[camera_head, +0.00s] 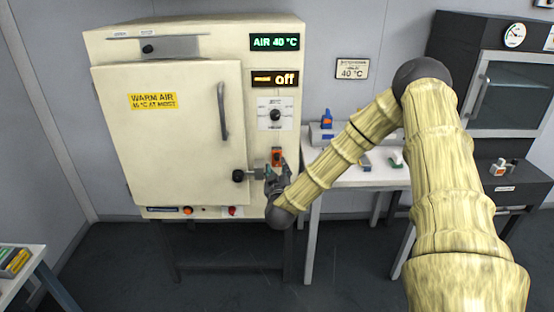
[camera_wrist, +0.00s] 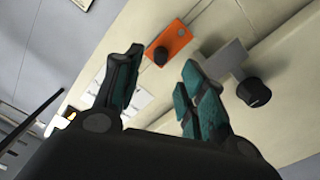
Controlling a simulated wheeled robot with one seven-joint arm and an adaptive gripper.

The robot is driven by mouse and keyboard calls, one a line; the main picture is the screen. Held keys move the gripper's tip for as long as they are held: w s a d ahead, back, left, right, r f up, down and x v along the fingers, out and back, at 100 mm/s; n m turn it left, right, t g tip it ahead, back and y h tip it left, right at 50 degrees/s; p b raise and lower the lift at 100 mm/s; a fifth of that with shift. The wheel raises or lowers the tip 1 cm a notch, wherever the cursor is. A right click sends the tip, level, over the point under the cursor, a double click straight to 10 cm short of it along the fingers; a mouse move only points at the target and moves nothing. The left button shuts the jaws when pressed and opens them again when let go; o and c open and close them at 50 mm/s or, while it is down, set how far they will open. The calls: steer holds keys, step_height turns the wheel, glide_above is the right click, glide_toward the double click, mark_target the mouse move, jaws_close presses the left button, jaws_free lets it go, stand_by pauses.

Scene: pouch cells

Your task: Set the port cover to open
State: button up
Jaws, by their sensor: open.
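The cream cabinet (camera_head: 170,190) has an orange plate (camera_head: 277,154) on its right front, beside the door latch. In the wrist view the orange plate (camera_wrist: 177,38) carries a small black knob (camera_wrist: 160,56). A grey slide with a black knob (camera_head: 148,48) sits high on the cabinet front. No label tells which of these is the port cover. My gripper (camera_head: 277,172) is just below the orange plate. In the wrist view my gripper (camera_wrist: 162,62) is open and empty, its fingertips apart on either side of the black knob's line. Contact cannot be told.
The closed door (camera_head: 175,110) has a long handle (camera_head: 223,110). Its latch knob (camera_head: 238,176) stands out left of my gripper and also shows in the wrist view (camera_wrist: 254,92). A white table (camera_head: 345,178) with small items stands right of the cabinet.

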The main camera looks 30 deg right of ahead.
mark_target(277, 159)
steer(key=p+x, duration=0.1)
steer(key=x, duration=0.5)
steer(key=shift+w+d, duration=0.1)
steer(key=shift+w, duration=0.2)
jaws_close()
